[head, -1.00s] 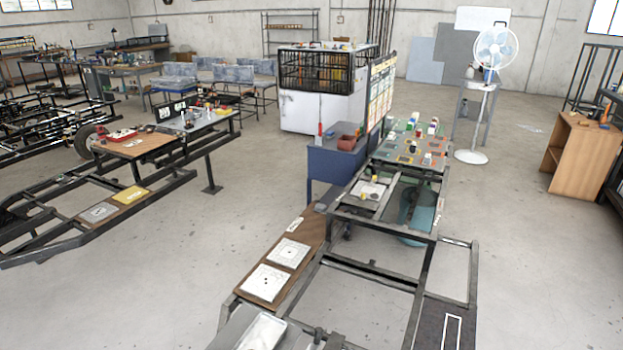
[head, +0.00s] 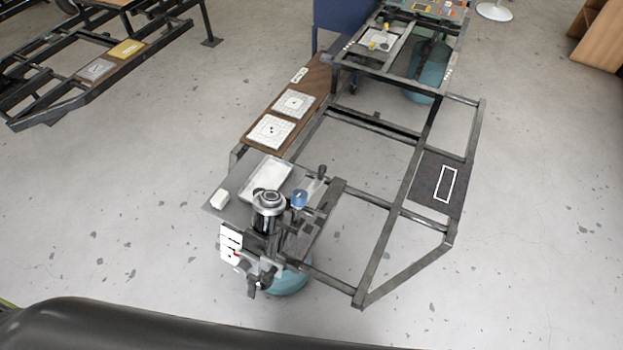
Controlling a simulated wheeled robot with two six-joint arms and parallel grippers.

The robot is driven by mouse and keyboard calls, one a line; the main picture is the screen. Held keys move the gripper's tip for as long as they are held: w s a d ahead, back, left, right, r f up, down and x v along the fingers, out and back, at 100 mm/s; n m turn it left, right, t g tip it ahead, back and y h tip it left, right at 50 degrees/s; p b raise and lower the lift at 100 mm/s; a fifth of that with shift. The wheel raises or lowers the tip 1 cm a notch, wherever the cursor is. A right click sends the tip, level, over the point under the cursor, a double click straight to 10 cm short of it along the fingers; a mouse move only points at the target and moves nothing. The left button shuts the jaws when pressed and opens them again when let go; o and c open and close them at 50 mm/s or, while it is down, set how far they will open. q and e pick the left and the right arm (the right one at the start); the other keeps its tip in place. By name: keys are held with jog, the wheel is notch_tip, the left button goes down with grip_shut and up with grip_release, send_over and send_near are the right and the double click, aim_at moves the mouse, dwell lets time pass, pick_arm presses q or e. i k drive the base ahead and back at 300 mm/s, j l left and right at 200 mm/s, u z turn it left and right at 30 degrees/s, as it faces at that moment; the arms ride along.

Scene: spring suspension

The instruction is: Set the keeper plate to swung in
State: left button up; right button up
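A dark metal fixture (head: 268,222) with a round, silver-topped cylinder stands at the near end of the frame bench in the head view. Beside it on the right are a blue round knob (head: 299,198) and a black-knobbed handle (head: 321,172). White cards with a small red mark (head: 231,243) are on its left side. The keeper plate cannot be told apart from the small dark parts of this fixture, so its position cannot be read. Neither of my grippers is in view.
A white tray (head: 266,179) and a white block (head: 218,200) lie behind the fixture. A brown board (head: 255,152) with two white gridded plates lies farther back. A dark panel with a white rectangle outline (head: 432,172) is at right. Grey floor (head: 530,220) is clear at right.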

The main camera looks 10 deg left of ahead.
aim_at(313, 188)
jog(key=k+l+z, duration=0.1)
jog(key=l, duration=0.3)
jog(key=k+l+z, duration=0.1)
jog(key=l, duration=0.3)
jog(key=k+l+z, duration=0.1)
jog(key=l, duration=0.35)
jog(key=k+l+z, duration=0.1)
jog(key=l, duration=0.3)
